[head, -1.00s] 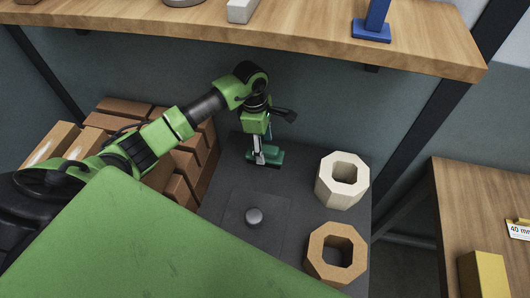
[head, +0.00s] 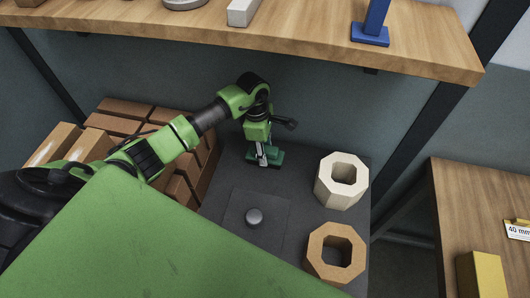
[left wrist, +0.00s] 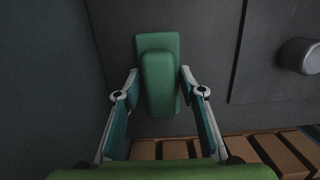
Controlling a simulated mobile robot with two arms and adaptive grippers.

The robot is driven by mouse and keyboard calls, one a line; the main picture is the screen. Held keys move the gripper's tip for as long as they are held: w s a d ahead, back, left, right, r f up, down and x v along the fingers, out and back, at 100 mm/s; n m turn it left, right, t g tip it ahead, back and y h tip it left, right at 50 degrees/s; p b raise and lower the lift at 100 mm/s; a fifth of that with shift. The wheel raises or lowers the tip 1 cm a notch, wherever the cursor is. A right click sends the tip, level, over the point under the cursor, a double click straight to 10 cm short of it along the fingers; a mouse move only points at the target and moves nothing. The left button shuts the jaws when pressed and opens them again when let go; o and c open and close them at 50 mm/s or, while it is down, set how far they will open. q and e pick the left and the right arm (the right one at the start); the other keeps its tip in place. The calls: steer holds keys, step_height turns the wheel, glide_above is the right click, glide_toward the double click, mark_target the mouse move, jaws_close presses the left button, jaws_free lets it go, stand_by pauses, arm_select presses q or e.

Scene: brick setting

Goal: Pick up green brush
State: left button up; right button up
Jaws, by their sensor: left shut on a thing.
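The green brush (head: 277,156) sits on the dark grey surface near the back wall. In the left wrist view the brush (left wrist: 159,80) shows from above as a green block with a raised, rounded grip. My left gripper (head: 261,160) points down at the brush, and its fingers (left wrist: 160,88) stand on either side of the grip, shut on it. The fingers hide part of the brush in the head view. I cannot tell whether the brush is clear of the surface. My right gripper is not in view.
A cream octagonal block (head: 342,180) and a tan one (head: 336,252) stand to the right. A grey knob (head: 254,216) sits on a plate in front. Stacked bricks (head: 184,178) lie left. A wooden shelf (head: 300,38) overhangs the back.

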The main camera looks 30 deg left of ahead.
arm_select(q)
steer(key=shift+r+b, duration=0.3)
steer(key=shift+r, duration=0.25)
steer(key=s+a+r+b, duration=0.2)
steer(key=s+r+b, duration=0.2)
steer(key=s+r, duration=0.8)
steer(key=shift+s+a, duration=0.15)
steer(key=shift+s, duration=0.8)
steer(key=shift+o, duration=1.2)
steer(key=shift+f, duration=0.1)
